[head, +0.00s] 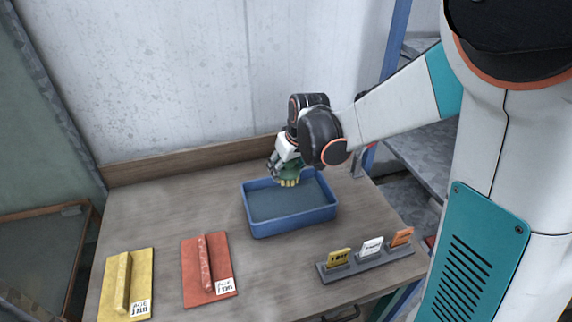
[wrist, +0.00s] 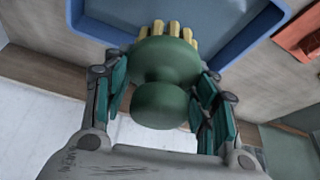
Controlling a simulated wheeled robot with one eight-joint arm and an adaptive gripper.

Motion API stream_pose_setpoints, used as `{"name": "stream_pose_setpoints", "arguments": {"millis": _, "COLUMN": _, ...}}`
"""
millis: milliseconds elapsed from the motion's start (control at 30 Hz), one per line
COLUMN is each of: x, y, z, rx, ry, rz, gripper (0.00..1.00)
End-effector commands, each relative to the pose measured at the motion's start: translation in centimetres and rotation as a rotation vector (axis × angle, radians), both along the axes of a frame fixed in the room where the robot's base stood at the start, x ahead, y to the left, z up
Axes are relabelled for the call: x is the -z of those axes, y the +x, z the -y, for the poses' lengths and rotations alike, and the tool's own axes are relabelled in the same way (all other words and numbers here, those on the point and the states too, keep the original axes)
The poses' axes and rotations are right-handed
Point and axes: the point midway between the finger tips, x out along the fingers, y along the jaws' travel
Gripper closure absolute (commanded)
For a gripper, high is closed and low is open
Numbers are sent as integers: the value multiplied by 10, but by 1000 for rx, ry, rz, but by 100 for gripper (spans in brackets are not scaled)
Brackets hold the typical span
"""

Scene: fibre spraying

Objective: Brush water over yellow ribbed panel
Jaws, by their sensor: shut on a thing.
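My gripper (head: 284,166) is shut on a green-handled brush (wrist: 165,95) with yellow bristles. It holds the brush bristles-down over the back of the blue tray (head: 291,226). In the wrist view both teal-padded fingers are around the green handle. The tray holds a flat grey-blue surface that looks like water; whether the bristles touch it I cannot tell. The yellow panel (head: 139,278), with one raised rib and a white label, lies at the table's front left, well away from the brush.
A red ribbed panel (head: 190,272) with a label lies between the yellow panel and the tray. A grey holder (head: 350,268) with yellow, white and orange cards stands at front right. A low wooden backboard (head: 180,164) and a wall close off the back.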

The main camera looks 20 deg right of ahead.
Motion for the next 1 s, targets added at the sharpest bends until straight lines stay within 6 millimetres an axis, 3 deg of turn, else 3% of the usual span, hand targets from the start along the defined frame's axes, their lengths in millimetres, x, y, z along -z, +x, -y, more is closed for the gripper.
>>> {"name": "stream_pose_setpoints", "arguments": {"millis": 1000, "x": 95, "y": 0, "z": 0, "rx": 0, "ry": 0, "rz": 0, "gripper": 66}}
